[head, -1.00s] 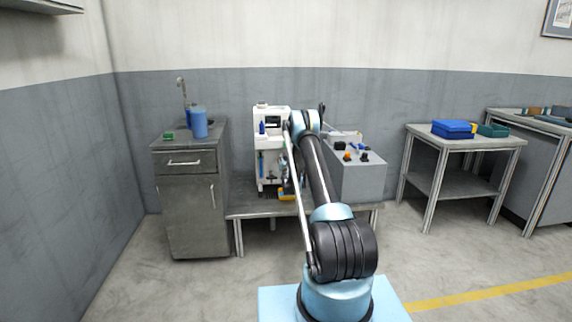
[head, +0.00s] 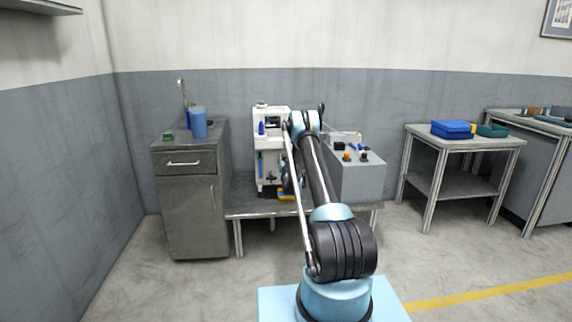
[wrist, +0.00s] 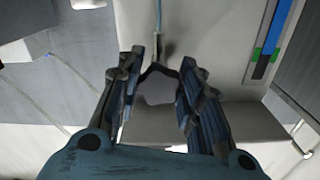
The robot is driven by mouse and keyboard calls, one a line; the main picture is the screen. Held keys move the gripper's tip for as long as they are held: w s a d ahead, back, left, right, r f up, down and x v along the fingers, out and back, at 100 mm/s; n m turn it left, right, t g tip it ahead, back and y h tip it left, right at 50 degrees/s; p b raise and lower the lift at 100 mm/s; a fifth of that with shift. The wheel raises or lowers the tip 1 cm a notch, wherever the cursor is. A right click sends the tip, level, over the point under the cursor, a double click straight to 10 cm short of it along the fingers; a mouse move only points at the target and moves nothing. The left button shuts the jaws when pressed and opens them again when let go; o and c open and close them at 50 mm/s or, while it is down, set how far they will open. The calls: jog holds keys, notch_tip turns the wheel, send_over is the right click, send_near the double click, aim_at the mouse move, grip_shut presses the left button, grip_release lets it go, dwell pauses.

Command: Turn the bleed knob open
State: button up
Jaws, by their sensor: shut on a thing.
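The white machine (head: 268,150) stands on the low bench, with a small screen at its top and a blue gauge strip low on its front. My gripper (wrist: 158,90) is at the lower front of the machine, its two ribbed fingers on either side of a grey rounded piece, apparently the bleed knob (wrist: 158,88). The gripper is shut on it. The knob's marking and angle are hard to make out. A thin tube runs down to a dark fitting just beyond the fingers. In the head view my arm partly hides the machine's front and the knob cannot be picked out.
A blue gauge with a green band (wrist: 265,45) is right of the fingers in the wrist view. A grey control box (head: 360,180) with several knobs stands right of the machine. A yellow item (head: 287,196) lies on the bench (head: 245,210). A grey cabinet (head: 190,205) stands left.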

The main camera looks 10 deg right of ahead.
jog(key=o, duration=1)
jog(key=shift+a, duration=0.45)
jog(key=shift+o, duration=0.4)
jog(key=shift+d, duration=0.15)
jog(key=shift+d, duration=0.1)
jog(key=s, duration=1.2)
jog(key=shift+a, duration=0.25)
